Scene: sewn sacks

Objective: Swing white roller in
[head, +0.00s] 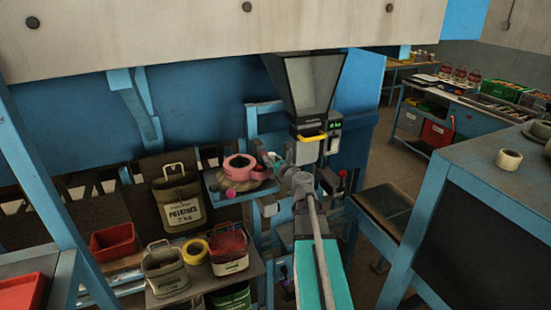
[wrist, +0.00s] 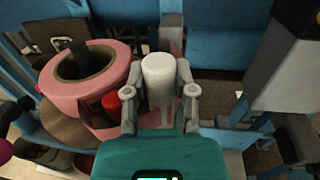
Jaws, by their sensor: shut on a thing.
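The white roller (wrist: 158,78) stands between the two grey fingers of my gripper (wrist: 160,92) in the wrist view, with a finger against each side. My gripper is shut on it. A pink ring-shaped roll (wrist: 84,75) lies close beside the roller on the left, with a small red part between them. In the head view my gripper (head: 272,160) is just right of the pink roll (head: 240,165), below the hopper. The roller is too small there to make out clearly.
A grey hopper (head: 312,85) with a yellow-edged spout hangs above my arm. A sack marked potatoes (head: 180,202) and several bins stand to the left. A blue bench (head: 480,185) stands at the right. Blue frame posts surround the gripper closely in the wrist view.

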